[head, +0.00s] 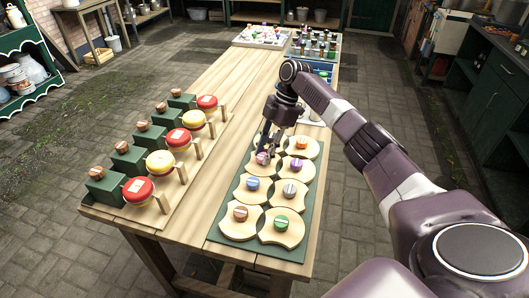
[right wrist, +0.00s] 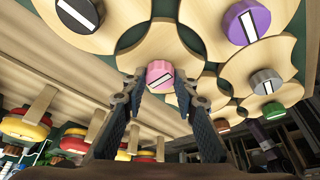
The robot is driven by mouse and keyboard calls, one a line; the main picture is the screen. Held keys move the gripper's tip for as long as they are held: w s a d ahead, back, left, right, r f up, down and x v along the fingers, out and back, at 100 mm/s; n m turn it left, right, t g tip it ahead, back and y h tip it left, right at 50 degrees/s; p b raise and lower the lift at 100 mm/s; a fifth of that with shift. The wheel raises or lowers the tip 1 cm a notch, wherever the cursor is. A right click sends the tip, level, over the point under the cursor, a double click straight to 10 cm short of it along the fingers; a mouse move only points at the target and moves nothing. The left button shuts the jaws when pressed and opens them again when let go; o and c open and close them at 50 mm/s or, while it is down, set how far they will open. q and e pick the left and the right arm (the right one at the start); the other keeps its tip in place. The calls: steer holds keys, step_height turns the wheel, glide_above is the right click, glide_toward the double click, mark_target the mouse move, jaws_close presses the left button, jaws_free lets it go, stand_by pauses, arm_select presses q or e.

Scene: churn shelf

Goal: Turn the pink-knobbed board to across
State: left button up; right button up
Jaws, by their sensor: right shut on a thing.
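The pink knob (head: 262,159) sits on its light wooden board in the left column of the green panel (head: 228,228). In the right wrist view the pink knob (right wrist: 160,74) shows large, with a slanted white bar across its face. My right gripper (head: 268,152) reaches it from above and is shut on it. In the right wrist view one finger is on each side of the knob. The gripper partly hides the knob and its board in the head view, so I cannot tell the board's angle. My left gripper is not in view.
A rack of red and yellow discs (head: 138,190) stands to the left. Bare tabletop (head: 222,150) lies between them.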

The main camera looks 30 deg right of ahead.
steer(key=o, duration=1.2)
steer(key=shift+c, duration=0.2)
steer(key=shift+r, duration=0.1)
steer(key=v, duration=1.2)
